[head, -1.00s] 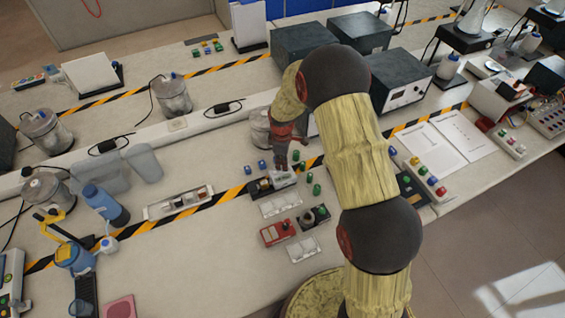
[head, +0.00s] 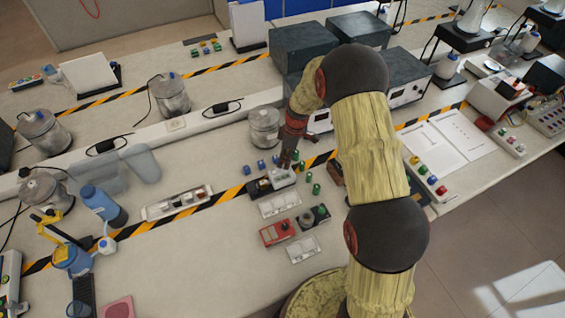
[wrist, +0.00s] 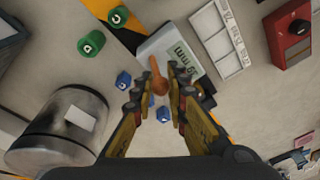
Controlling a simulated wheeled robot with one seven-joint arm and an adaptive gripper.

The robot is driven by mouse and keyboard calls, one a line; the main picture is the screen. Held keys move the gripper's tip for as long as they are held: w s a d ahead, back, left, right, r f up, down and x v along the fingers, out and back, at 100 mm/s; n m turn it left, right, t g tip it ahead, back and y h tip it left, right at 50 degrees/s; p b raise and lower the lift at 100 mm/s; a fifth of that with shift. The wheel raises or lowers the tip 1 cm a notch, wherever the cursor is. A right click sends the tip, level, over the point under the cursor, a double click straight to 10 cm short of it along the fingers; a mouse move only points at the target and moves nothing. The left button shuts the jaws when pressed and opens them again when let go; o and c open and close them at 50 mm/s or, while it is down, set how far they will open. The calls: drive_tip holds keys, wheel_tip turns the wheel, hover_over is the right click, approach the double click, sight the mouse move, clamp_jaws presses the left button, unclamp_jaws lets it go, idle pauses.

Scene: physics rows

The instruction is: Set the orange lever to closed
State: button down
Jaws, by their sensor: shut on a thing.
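The orange lever (wrist: 157,76) shows in the wrist view as a small orange-brown handle between my fingertips. It is at the edge of a pale grey box (wrist: 175,50) with a display on its face. My gripper (wrist: 159,86) is shut on the lever, with one finger on each side of it. In the head view my gripper (head: 286,162) is low over the same box (head: 282,177), on the striped tape line. The lever cannot be made out in the head view, and the fingers hide part of its base.
Green caps (wrist: 91,43) and blue caps (wrist: 123,80) lie close to the box. A metal pot (head: 265,127) stands behind it. A red box (head: 277,233), white trays (head: 279,205) and a dark knob unit (head: 313,217) are in front.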

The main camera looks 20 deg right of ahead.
drive_tip(key=d+y+b, duration=0.1)
drive_tip(key=y+b, duration=0.1)
drive_tip(key=b, duration=0.1)
drive_tip(key=d+y+b, duration=0.1)
drive_tip(key=y+b, duration=0.1)
drive_tip(key=shift+w+d+f+g, duration=0.15)
drive_tip(key=shift+d+f+g, duration=0.15)
drive_tip(key=shift+w+d+y+b, duration=0.1)
drive_tip(key=shift+d+y+b, duration=0.25)
drive_tip(key=shift+y+b, duration=0.5)
drive_tip(key=shift+d+y+b, duration=0.35)
drive_tip(key=shift+y+b, duration=0.5)
drive_tip(key=c, duration=1.7)
unclamp_jaws()
drive_tip(key=shift+c, duration=0.2)
drive_tip(key=shift+r, duration=0.1)
drive_tip(key=v, duration=1.2)
drive_tip(key=shift+w, duration=0.2)
